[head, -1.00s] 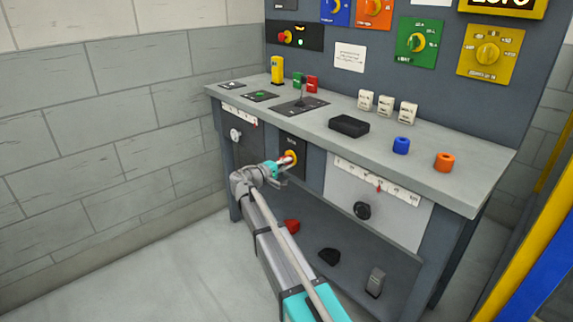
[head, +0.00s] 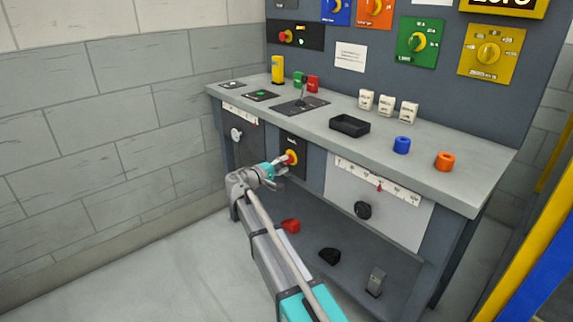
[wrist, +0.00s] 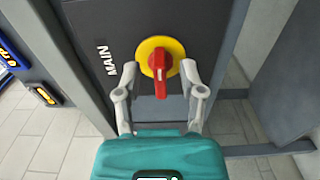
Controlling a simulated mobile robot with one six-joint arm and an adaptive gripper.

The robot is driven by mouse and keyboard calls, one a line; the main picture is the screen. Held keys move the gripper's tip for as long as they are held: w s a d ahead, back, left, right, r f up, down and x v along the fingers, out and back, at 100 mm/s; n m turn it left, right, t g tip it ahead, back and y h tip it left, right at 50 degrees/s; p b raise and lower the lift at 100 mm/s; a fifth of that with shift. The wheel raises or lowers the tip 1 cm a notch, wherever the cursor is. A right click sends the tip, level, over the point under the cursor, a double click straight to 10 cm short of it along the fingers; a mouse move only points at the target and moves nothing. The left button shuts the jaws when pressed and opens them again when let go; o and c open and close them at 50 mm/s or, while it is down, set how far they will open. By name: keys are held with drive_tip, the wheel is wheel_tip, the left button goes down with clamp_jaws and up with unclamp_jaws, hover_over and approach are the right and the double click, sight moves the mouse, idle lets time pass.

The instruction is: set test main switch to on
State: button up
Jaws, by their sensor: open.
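The main switch is a red handle on a yellow disc (wrist: 161,62), mounted on a dark panel marked MAIN (wrist: 110,60). In the wrist view the handle points down the picture, toward my gripper's body, and the lettering lies sideways. In the head view the switch (head: 292,158) is on the front of the bench, below the worktop. My gripper (wrist: 160,75) is open, with one finger on each side of the handle and a visible gap to both. In the head view my gripper (head: 278,167) is just left of the switch and partly covers its panel.
A white panel with a black knob (head: 362,210) is to the right. A lower shelf holds a red piece (head: 291,226).

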drive_tip(key=v, duration=1)
drive_tip(key=shift+s, duration=0.1)
drive_tip(key=s+d+f+m+g+y, duration=0.2)
drive_tip(key=s+d+f+g+y, duration=0.15)
drive_tip(key=s+d+f, duration=0.4)
drive_tip(key=s+d+f+m+g+y, duration=0.2)
drive_tip(key=s+d+f+g, duration=0.2)
drive_tip(key=d, duration=0.6)
drive_tip(key=s+d+f+m+g+y, duration=0.1)
drive_tip(key=s+f+y, duration=0.15)
drive_tip(key=s, duration=0.25)
drive_tip(key=s+d+f+m+g+y+p, duration=0.1)
drive_tip(key=s+f+y, duration=0.15)
drive_tip(key=s, duration=0.25)
drive_tip(key=s+d+f+m+g+y, duration=0.1)
drive_tip(key=s+m+g+y, duration=0.1)
drive_tip(key=s+y, duration=0.25)
wheel_tip(320, 180, up, 38)
drive_tip(key=p, duration=3.8)
drive_tip(key=shift+s+d+h, duration=0.15)
drive_tip(key=shift+s+h, duration=0.25)
drive_tip(key=shift+s, duration=0.1)
drive_tip(key=shift+t, duration=0.25)
